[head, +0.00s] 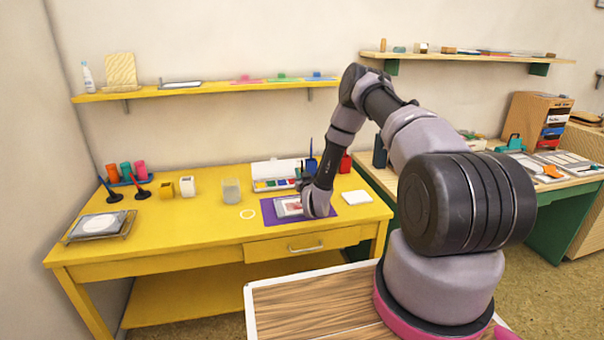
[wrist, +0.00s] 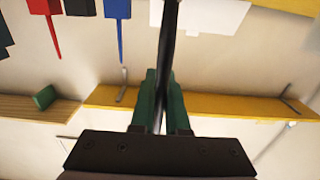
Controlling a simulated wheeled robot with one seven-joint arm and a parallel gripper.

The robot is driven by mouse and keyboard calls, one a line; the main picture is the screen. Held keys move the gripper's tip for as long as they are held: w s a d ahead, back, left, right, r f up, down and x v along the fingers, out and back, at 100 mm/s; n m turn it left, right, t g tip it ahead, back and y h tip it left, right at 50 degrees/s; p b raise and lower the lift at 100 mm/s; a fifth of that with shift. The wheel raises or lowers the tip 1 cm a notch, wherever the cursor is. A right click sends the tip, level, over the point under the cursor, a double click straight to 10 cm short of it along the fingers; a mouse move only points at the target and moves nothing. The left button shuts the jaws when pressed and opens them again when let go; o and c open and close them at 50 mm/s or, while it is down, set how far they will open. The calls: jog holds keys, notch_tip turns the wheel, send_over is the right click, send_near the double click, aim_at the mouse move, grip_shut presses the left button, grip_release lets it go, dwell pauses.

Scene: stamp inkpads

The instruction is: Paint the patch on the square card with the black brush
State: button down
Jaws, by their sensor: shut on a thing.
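My gripper (head: 303,184) is low over the purple mat (head: 267,213) on the yellow table. In the wrist view its green fingers (wrist: 162,100) are shut on a dark, thin shaft (wrist: 169,50), which looks like the black brush. A pale card (head: 281,208) with a reddish patch (head: 295,205) lies on the mat, just left of my gripper and partly hidden by it. The brush tip is hidden, so I cannot tell whether it touches the card.
An open paint box (head: 270,170) stands behind the mat, near blue (head: 311,162) and red (head: 345,163) items. A glass (head: 231,190) and a white ring (head: 248,214) are to the left. A white square (head: 356,197) lies to the right.

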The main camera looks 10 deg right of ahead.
jog(key=shift+a, duration=0.45)
dwell(1.5)
notch_tip(320, 180, up, 7)
jog(key=shift+f, duration=0.15)
dwell(0.6)
dwell(0.6)
